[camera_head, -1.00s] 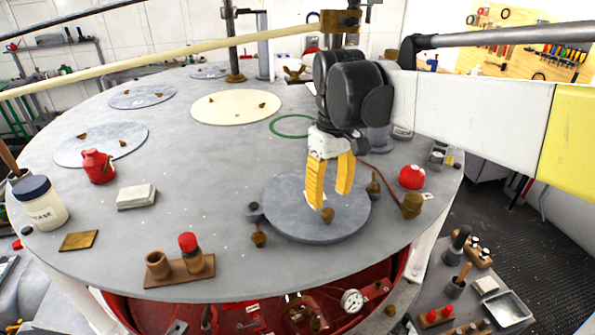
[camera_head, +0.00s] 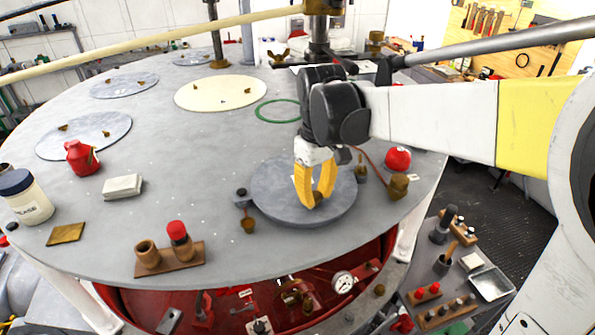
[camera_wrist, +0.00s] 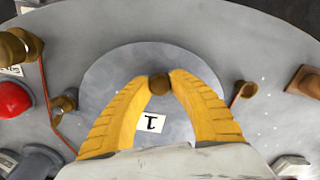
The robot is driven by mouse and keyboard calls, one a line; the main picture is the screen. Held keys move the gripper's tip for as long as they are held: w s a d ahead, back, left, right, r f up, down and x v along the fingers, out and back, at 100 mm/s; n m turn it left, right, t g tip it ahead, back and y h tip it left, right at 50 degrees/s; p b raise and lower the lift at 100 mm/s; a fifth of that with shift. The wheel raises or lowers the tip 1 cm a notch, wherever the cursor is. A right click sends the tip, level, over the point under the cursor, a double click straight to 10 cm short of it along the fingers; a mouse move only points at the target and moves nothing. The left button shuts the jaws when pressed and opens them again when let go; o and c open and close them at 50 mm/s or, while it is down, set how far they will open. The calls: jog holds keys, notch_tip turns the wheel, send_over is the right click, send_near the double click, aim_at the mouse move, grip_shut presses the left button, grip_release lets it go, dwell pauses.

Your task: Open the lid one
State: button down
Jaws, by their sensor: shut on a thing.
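Lid one is a round grey disc (camera_head: 275,196) on the front right of the deck, and it appears to lie flat. In the wrist view the lid (camera_wrist: 190,67) carries a white label reading 1 (camera_wrist: 151,124). In the wrist view the fingertips (camera_wrist: 160,82) touch the knob from both sides. The knob is mostly hidden by the fingers in the head view.
Brass fittings stand beside the lid, at its left (camera_head: 248,222) and right (camera_head: 398,186). A red ball-shaped object (camera_head: 397,159) is behind the right one. A wooden block with a red-capped piece (camera_head: 178,240) stands front left. Overhead bars cross above the deck.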

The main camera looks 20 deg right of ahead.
aim_at(312, 179)
jog(key=shift+w+d+n+b, duration=0.35)
jog(key=shift+w+n, duration=0.15)
jog(key=shift+w, duration=0.25)
jog(key=w+n, duration=0.1)
jog(key=w, duration=0.1)
jog(key=w+d+n+b, duration=0.1)
jog(key=w+n, duration=0.1)
jog(key=w, duration=0.1)
jog(key=w+n, duration=0.2)
jog(key=shift+w+d, duration=0.2)
jog(key=shift+w, duration=0.05)
jog(key=shift+w+a+n+b, duration=0.15)
jog(key=shift+w+n+b, duration=0.2)
jog(key=shift+w+n, duration=0.8)
jog(key=shift+w+m, duration=0.2)
jog(key=shift+m, duration=0.05)
jog(key=c, duration=1.2)
grip_release()
jog(key=shift+o, duration=0.2)
